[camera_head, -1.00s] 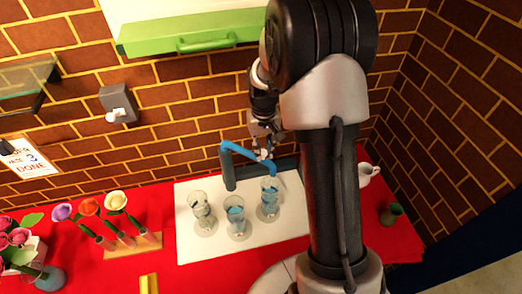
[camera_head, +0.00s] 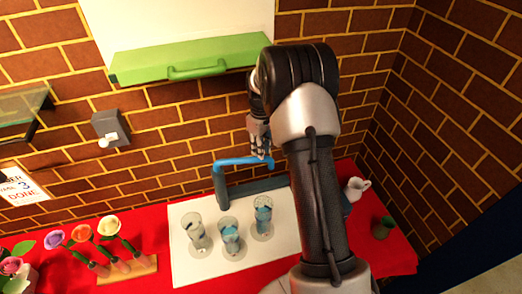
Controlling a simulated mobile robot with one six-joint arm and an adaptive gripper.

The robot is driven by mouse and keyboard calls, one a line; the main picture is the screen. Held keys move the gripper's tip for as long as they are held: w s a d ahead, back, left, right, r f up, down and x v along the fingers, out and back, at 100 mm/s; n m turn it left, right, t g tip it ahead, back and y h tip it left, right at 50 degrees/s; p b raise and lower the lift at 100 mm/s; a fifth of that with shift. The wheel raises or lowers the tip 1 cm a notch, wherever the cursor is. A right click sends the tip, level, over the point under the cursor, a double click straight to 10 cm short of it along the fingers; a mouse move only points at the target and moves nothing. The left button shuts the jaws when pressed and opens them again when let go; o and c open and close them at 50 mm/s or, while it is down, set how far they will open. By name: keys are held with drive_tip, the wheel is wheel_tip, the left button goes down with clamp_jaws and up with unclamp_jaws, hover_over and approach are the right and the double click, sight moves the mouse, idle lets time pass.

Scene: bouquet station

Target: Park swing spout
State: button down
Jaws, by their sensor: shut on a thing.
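The blue swing spout (camera_head: 236,161) reaches rightward from its upright post (camera_head: 221,188) at the back of the white mat. My gripper (camera_head: 262,155) is shut on the spout near its free end. The fingers partly hide the spout there. The spout end is behind the row of glasses, near the wall and above the dark blue bar (camera_head: 255,187). Three clear glasses stand on the mat: a left glass (camera_head: 196,230), a middle glass (camera_head: 230,236) and a right glass (camera_head: 263,215). The middle and right ones show blue liquid; the left one's contents are unclear.
The white mat (camera_head: 190,272) lies on a red table. A wooden stand (camera_head: 128,270) with several flowers is at left. A green shelf (camera_head: 190,60) with a handle hangs above. My arm hides part of the table.

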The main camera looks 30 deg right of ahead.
drive_tip(key=shift+w, duration=0.1)
idle(0.3)
drive_tip(key=c, duration=1.4)
unclamp_jaws()
